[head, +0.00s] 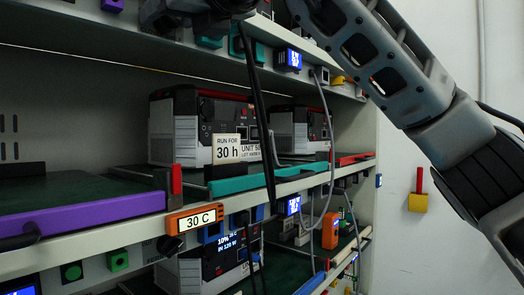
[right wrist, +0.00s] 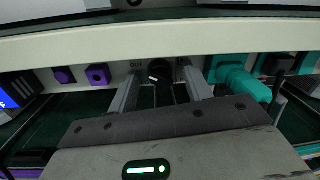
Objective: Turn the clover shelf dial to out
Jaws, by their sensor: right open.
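In the right wrist view, a black round dial (right wrist: 160,71) sits on the cream front rail of a shelf. A small label that seems to read OUT (right wrist: 137,64) is at its upper left, and a partly hidden label is at its upper right. A pale mark shows on the dial's lower left. My right gripper (right wrist: 162,80) is open, with one finger on each side of the dial; I cannot tell whether they touch it. In the head view my right arm reaches up past the top edge, and the dial cannot be made out. My left gripper is not in view.
Purple blocks (right wrist: 97,75) and a teal connector (right wrist: 240,80) flank the dial on the rail. A red-yellow wall fitting (head: 418,202) is at right.

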